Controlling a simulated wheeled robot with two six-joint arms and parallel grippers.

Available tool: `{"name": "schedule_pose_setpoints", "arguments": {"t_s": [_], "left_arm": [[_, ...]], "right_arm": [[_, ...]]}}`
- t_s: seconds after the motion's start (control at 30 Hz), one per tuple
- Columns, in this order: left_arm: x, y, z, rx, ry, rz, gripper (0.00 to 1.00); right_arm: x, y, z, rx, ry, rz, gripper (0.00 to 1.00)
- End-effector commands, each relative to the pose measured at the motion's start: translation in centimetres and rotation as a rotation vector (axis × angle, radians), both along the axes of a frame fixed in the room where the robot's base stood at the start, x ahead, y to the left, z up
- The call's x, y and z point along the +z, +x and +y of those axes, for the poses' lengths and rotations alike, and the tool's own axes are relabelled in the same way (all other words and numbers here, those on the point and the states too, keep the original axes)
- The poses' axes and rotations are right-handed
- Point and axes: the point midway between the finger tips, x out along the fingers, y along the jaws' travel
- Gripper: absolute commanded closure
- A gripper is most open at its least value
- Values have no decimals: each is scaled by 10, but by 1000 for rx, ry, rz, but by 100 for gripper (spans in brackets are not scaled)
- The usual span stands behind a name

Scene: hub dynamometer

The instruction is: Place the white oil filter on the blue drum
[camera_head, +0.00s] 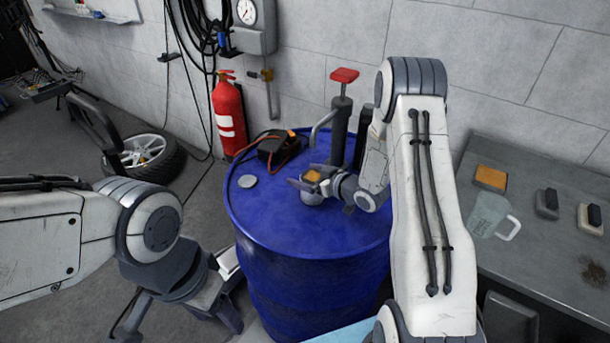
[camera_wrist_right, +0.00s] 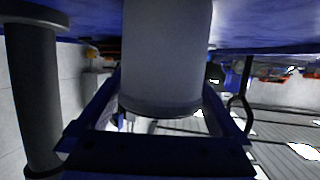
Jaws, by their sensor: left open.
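The white oil filter (camera_head: 311,199) is upright at the top of the blue drum (camera_head: 290,225), between the fingers of my right gripper (camera_head: 316,184). In the right wrist view the pale filter (camera_wrist_right: 165,55) fills the gap, with both fingers (camera_wrist_right: 163,100) against its sides. Its base lies outside that view, so I cannot tell whether it bears on the drum. An orange patch shows above the filter in the head view. My left gripper (camera_head: 180,312) is open and empty, low at the drum's left side.
On the drum stand a hand pump (camera_head: 340,128) with a red handle, a black-and-orange device (camera_head: 277,148) and a round cap (camera_head: 247,181). A fire extinguisher (camera_head: 228,115) hangs behind. A grey bench (camera_head: 535,240) with a jug (camera_head: 490,215) stands right. The drum's front top is clear.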

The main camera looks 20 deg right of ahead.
Motion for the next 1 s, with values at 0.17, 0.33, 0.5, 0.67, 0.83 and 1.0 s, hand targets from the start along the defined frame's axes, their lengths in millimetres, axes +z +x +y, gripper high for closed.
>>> {"name": "schedule_pose_setpoints", "arguments": {"t_s": [0.17, 0.33, 0.5, 0.67, 0.83, 1.0], "left_arm": [[1, 0, 0, 0, 0, 0, 38], [1, 0, 0, 0, -1, -1, 38], [-8, 0, 0, 0, 0, 0, 38], [-14, 0, 0, 0, 0, 0, 38], [-18, 0, 0, 0, 0, 0, 38], [-19, 0, 0, 0, 0, 0, 38]], "right_arm": [[1, 0, 0, 0, 0, 0, 0], [5, -5, -4, -2, 0, 0, 0], [15, -31, -18, -6, -1, -2, 0], [27, -62, -33, -5, -1, -2, 0], [38, -86, -45, -4, -1, -1, 0], [44, -99, -50, -1, 0, 0, 0]]}}
